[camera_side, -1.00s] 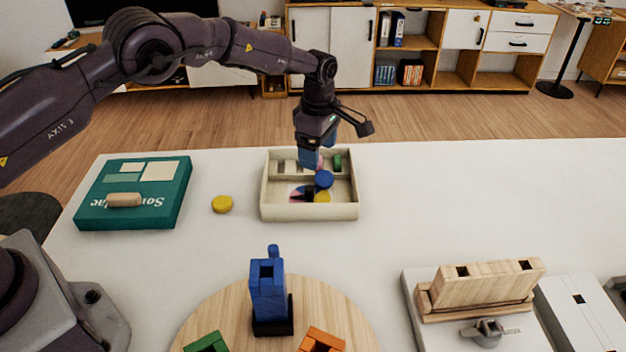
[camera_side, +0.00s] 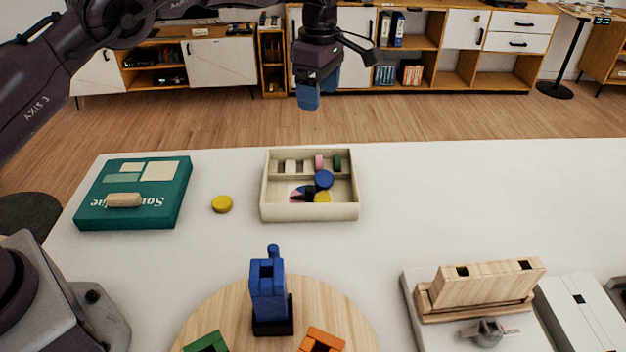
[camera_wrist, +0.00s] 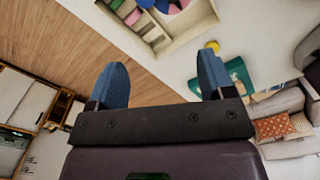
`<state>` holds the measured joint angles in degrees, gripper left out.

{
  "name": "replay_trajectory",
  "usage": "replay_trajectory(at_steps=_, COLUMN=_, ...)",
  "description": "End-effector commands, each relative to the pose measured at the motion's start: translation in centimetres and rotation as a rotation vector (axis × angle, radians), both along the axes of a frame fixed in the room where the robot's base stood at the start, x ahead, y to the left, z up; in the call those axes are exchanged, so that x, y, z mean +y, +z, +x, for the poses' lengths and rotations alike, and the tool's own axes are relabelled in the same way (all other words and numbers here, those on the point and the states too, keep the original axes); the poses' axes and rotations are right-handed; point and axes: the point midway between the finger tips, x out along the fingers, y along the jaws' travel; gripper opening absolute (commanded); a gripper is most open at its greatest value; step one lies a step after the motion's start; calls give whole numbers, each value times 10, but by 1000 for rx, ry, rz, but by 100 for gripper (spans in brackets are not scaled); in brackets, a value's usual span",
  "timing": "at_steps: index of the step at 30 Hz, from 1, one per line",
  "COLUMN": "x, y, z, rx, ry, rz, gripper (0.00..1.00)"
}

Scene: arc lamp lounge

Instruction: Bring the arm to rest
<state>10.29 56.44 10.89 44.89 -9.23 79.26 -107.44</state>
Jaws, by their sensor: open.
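My gripper (camera_side: 311,97) hangs in the air above and behind the beige tray (camera_side: 310,212), clear of the table. In the wrist view my gripper (camera_wrist: 160,85) shows two blue fingers spread wide with nothing between them. The tray holds a blue disc (camera_side: 323,179), a yellow piece (camera_side: 322,197) and several small pegs in its back compartment, among them a green one (camera_side: 337,162) and a pink one (camera_side: 319,162). The tray also shows at the top of the wrist view (camera_wrist: 185,38).
On the white table (camera_side: 480,200) are a teal box (camera_side: 165,200) with a wooden piece (camera_side: 124,200) on it, a yellow disc (camera_side: 222,204), a round wooden board (camera_side: 225,312) with a blue block tower (camera_side: 268,290), and a wooden rack (camera_side: 485,287). The table right of the tray is clear.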

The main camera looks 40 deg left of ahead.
Motion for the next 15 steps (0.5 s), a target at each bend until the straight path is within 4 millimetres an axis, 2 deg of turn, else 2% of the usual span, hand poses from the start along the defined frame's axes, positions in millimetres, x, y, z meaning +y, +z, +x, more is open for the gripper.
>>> replay_trajectory(at_steps=8, x=0, y=1, z=0, rx=1, ry=-13, rz=0, gripper=75)
replay_trajectory(at_steps=12, x=1, y=0, z=3, rx=-18, ry=-143, rz=3, gripper=75)
replay_trajectory(at_steps=15, x=5, y=-18, z=-3, rx=8, ry=-305, rz=10, gripper=75)
